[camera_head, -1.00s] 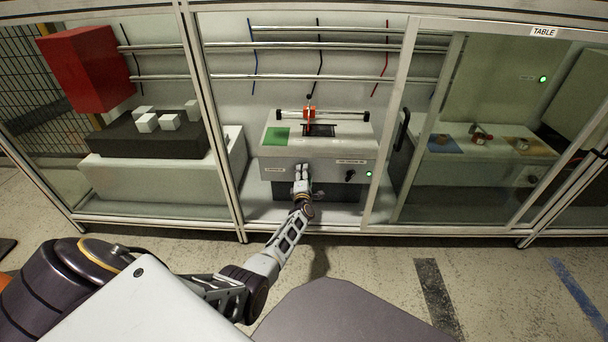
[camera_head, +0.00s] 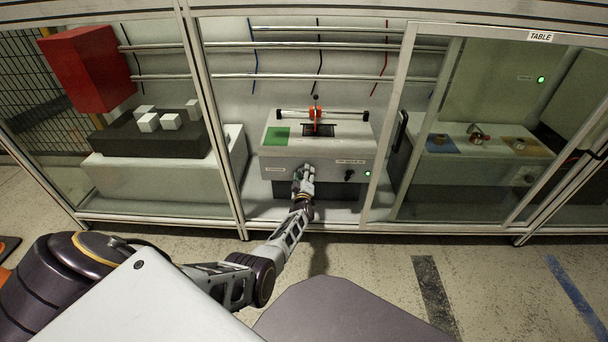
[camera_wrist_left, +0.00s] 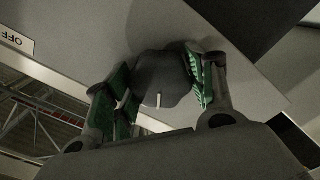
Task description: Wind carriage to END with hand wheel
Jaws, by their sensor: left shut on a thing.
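The pump box (camera_head: 320,160) stands in the middle bay. On top, a red carriage (camera_head: 316,113) sits on a horizontal rail (camera_head: 350,115), left of the rail's middle, above a dark slot. My left gripper (camera_head: 307,172) is at the front face of the box. In the wrist view my left gripper (camera_wrist_left: 158,90) has its green-padded fingers on either side of a dark round hand wheel (camera_wrist_left: 163,78) with a white mark, and is shut on it. In the head view the gripper hides this wheel. My right gripper is not in view.
A second black knob (camera_head: 349,175) and a lit green lamp (camera_head: 368,173) are right of the gripper. An OFF label (camera_wrist_left: 17,40) shows in the wrist view. Frame posts (camera_head: 212,120) and glass panels flank the bay. White cubes (camera_head: 149,122) lie on a dark block at left.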

